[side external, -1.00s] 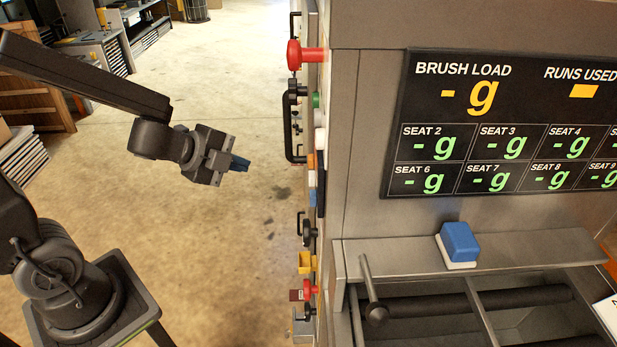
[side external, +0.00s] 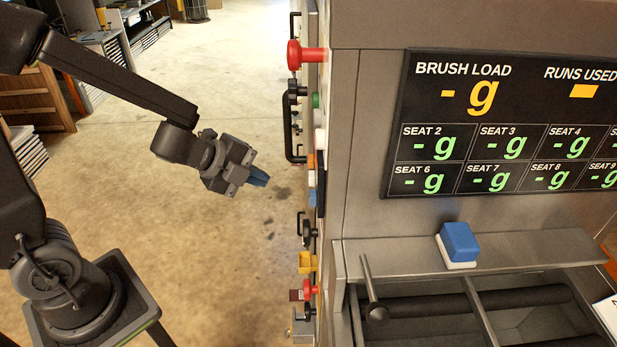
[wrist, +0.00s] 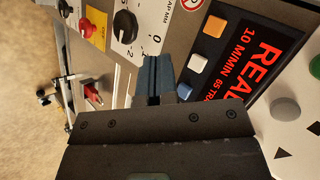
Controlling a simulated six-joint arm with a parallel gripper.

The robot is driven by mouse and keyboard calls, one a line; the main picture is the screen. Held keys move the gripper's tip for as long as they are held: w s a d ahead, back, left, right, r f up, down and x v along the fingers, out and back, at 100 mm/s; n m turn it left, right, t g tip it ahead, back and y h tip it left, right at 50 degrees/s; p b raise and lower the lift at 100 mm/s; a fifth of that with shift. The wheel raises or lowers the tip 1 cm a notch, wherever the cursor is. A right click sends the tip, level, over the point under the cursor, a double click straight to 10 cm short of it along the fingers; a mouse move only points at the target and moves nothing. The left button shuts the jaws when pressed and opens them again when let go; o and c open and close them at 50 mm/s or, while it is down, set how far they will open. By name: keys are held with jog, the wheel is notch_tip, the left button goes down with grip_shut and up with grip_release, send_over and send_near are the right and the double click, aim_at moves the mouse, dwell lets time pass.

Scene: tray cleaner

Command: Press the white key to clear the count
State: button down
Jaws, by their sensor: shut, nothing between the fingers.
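The white key (wrist: 198,63) shows in the wrist view as a small pale square. It sits between an orange key (wrist: 214,28) and a blue key (wrist: 185,91), beside a dark display. My gripper (wrist: 155,75) is shut and empty, its blue fingertips showing left of the white key in that view. In the side view my gripper (side external: 259,177) is left of the machine's panel, with clear air between the fingertips and the panel. The white key (side external: 312,179) is seen there only edge-on. The display (wrist: 265,58) has red lettering, partly cut off; no count can be read.
A black dial (wrist: 125,24) and a red knob (wrist: 85,27) are left of the keys in the wrist view. A black handle (side external: 290,125) and a red mushroom button (side external: 294,54) stick out from the panel.

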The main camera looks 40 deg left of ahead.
jog(key=shift+w+d, duration=1.95)
jog(key=shift+d, duration=0.05)
jog(key=shift+w+d, duration=0.1)
dwell(0.6)
jog(key=shift+w+d, duration=0.15)
jog(key=shift+w, duration=0.05)
jog(key=shift+w+d, duration=0.35)
jog(key=shift+d, duration=0.05)
dwell(0.9)
jog(key=shift+s+a, duration=0.65)
jog(key=shift+a, duration=0.05)
jog(key=shift+s+a, duration=1.75)
jog(key=shift+s, duration=0.05)
